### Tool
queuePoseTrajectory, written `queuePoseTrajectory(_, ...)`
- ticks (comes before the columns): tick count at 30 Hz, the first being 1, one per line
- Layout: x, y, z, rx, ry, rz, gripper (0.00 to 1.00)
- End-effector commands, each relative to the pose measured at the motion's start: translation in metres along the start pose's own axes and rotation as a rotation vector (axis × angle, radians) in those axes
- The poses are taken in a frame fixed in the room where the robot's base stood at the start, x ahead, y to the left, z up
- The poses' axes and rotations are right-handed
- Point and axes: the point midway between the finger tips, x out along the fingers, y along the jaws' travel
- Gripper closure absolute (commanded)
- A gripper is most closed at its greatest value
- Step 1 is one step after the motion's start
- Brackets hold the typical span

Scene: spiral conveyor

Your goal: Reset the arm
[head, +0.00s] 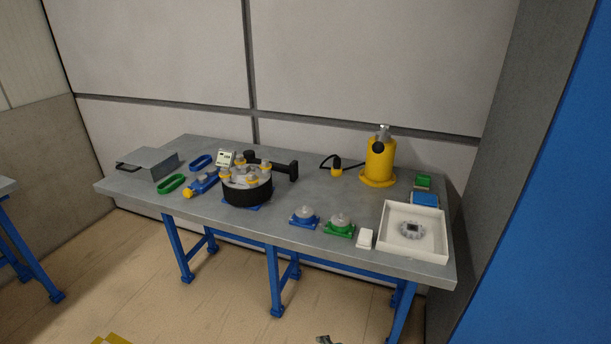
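Only a small grey and dark piece shows at the bottom edge, right of the middle. It looks like the end of my gripper (326,340), cut off by the frame, low in front of the table. Its fingers cannot be made out, so I cannot tell if it is open or shut or holds anything. The rest of my arm is out of view. The grey workbench (290,217) with blue legs stands beyond it, against the wall.
The bench carries a round black fixture (247,192), a yellow pump-like device (379,162), a white tray (397,243) holding a grey part, a blue-based part (304,217), a green-based part (340,226) and a grey box (150,163). A blue surface (540,200) bounds the right. Floor in front looks clear.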

Motion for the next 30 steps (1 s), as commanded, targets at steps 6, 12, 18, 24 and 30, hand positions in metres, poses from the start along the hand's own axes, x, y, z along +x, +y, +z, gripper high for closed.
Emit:
queuePoseTrajectory(6,-0.029,0.076,-0.015,-0.181,0.062,-0.073,0.45)
queuePoseTrajectory(12,-0.07,0.132,-0.023,-0.358,0.132,-0.135,0.45)
queuePoseTrajectory(18,-0.121,0.178,-0.026,-0.541,0.213,-0.184,0.45)
queuePoseTrajectory(24,-0.181,0.213,-0.024,-0.728,0.304,-0.221,0.45)
queuePoseTrajectory(30,-0.248,0.237,-0.017,-0.916,0.403,-0.243,0.45)
